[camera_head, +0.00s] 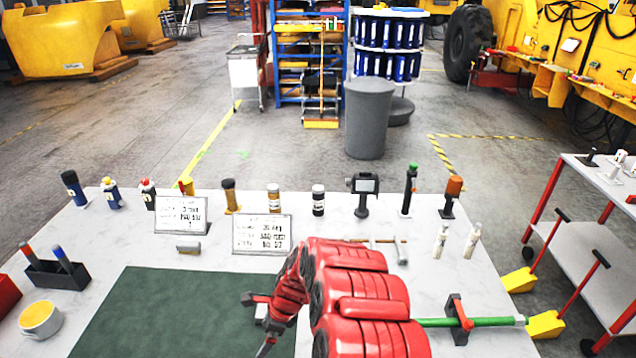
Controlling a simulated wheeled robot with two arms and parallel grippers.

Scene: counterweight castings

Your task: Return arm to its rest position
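My red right arm (362,298) rises from the bottom edge, right of centre, bends over the table and slopes down to the left. Its lower end, with a dark gripper part (266,344), is over the right side of the green mat (165,310). The fingers are mostly hidden or cut off by the bottom edge, so I cannot see whether they hold anything. My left arm and gripper are not in view. A green rod (490,321) lies in a red and black bracket (459,318), its left part hidden behind my arm.
Two label cards (262,234) stand behind the mat. Several bottles and tools, including a handheld scanner (363,192), line the far edge. A cart (600,225) stands at right.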

